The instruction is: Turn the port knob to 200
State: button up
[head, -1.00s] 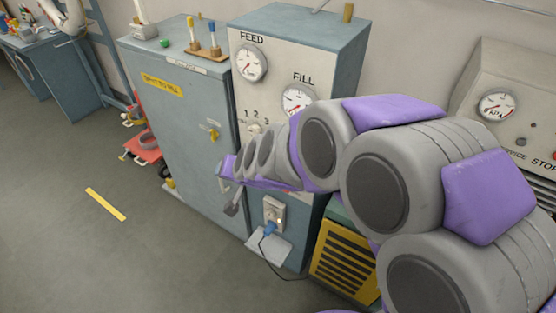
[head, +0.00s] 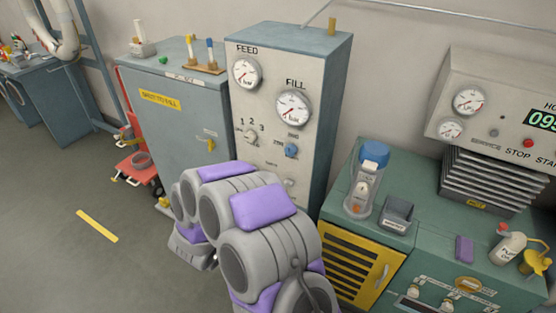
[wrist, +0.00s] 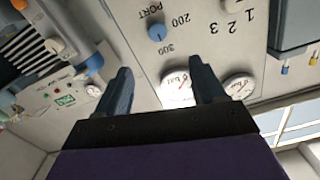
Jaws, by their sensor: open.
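The port knob (head: 291,149) is a small blue dial on the pale front panel of the tall cabinet, below the FILL gauge. In the wrist view the knob (wrist: 157,33) shows upside down, with the labels PORT, 200 and 300 around it. I cannot tell exactly where it points. My gripper (wrist: 162,72) is open and empty, its two dark fingers apart. It is clear of the knob, which shows beyond the fingertips. In the head view my folded arm hides the gripper's fingers.
The FILL gauge (head: 293,107) and FEED gauge (head: 245,72) sit above the knob. A 1-2-3 selector (head: 251,136) is to its left. At right, a green bench (head: 345,205) carries a blue-topped cylinder (head: 367,180) and bottles. Open floor lies at left.

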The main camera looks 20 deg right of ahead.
jog(key=b, duration=0.3)
send_near(289, 151)
jog(key=x, duration=0.8)
jog(key=shift+w+d+f, duration=0.2)
jog(key=shift+c, duration=0.4)
jog(key=c, duration=1)
jog(key=shift+r, duration=0.1)
